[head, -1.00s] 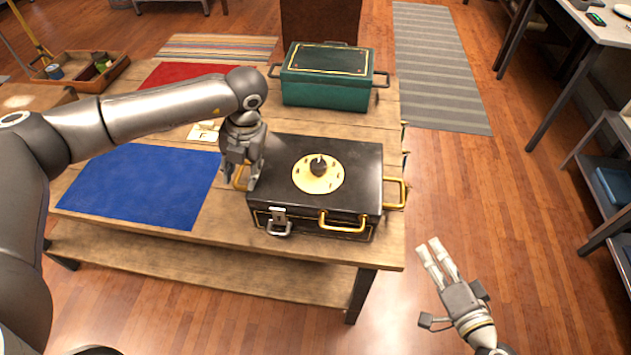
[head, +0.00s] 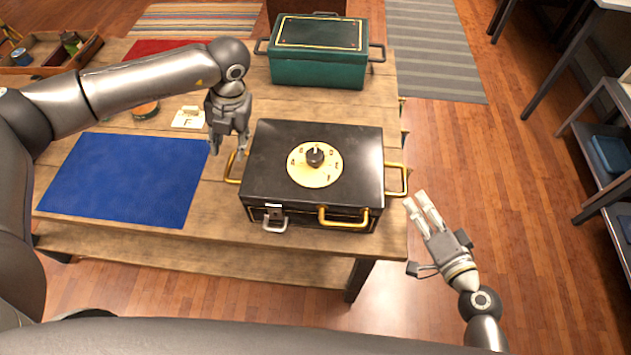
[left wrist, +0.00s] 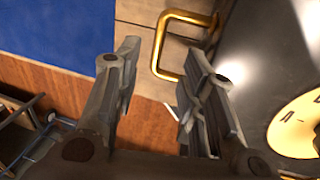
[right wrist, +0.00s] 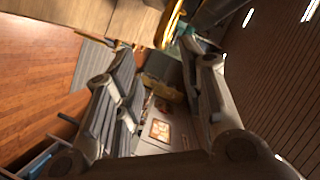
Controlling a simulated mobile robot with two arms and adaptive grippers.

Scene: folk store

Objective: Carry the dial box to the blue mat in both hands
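The dial box (head: 268,150) is a black case with a cream dial (head: 315,164) on its lid. It stands on the wooden table and has brass handles at its left side, right side and front. The blue mat (head: 126,178) lies flat and bare to its left. My left gripper (head: 227,152) is open and empty above the left handle (head: 233,167); that handle shows beyond its fingers in the left wrist view (left wrist: 161,58). My right gripper (head: 416,202) is open and empty, off the table's right edge, close to the right handle (head: 404,180) but apart from it.
A green box (head: 318,72) stands behind the dial box. A small card (head: 188,118) and a round brown item (head: 145,111) lie behind the mat. A wooden tray (head: 50,66) is at the far left.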

